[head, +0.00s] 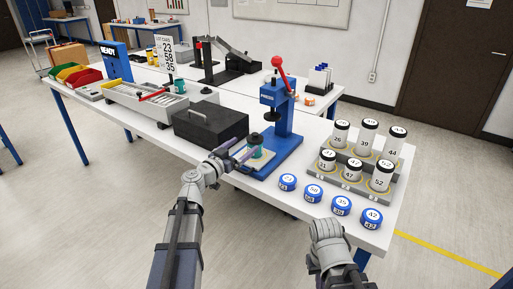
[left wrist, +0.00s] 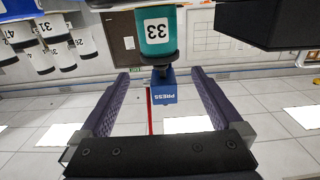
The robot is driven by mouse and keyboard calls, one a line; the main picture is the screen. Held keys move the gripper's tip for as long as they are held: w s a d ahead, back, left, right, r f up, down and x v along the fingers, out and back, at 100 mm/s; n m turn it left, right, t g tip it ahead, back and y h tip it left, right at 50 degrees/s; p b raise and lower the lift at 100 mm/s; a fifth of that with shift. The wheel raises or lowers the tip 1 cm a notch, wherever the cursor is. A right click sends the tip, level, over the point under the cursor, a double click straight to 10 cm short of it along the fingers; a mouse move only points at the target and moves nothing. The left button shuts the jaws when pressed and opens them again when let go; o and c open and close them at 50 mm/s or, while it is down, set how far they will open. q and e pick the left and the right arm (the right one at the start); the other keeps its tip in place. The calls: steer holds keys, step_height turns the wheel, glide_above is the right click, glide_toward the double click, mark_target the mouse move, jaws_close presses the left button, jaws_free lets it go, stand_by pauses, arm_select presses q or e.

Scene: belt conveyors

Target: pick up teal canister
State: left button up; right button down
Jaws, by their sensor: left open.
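The teal canister (head: 257,146) stands upright with a black cap on a pale plate on the base of the blue press (head: 283,120).
A black box (head: 210,124) sits left of the press, close to my left gripper. Several blue round tins (head: 314,193) line the front edge. A stepped rack (head: 345,177) of white numbered canisters is at the right. The press's red lever (head: 279,66) rises above.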

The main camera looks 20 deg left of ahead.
mark_target(250, 142)
arm_select(q)
steer(key=shift+f+b+x, duration=0.2)
steer(key=shift+x, duration=1.7)
steer(key=shift+f+b+x, duration=0.15)
steer(key=shift+f+x, duration=0.1)
steer(key=shift+x, duration=1.65)
steer(key=c, duration=1.3)
steer(key=shift+r, duration=0.1)
step_height(250, 142, up, 10)
steer(key=p, duration=1)
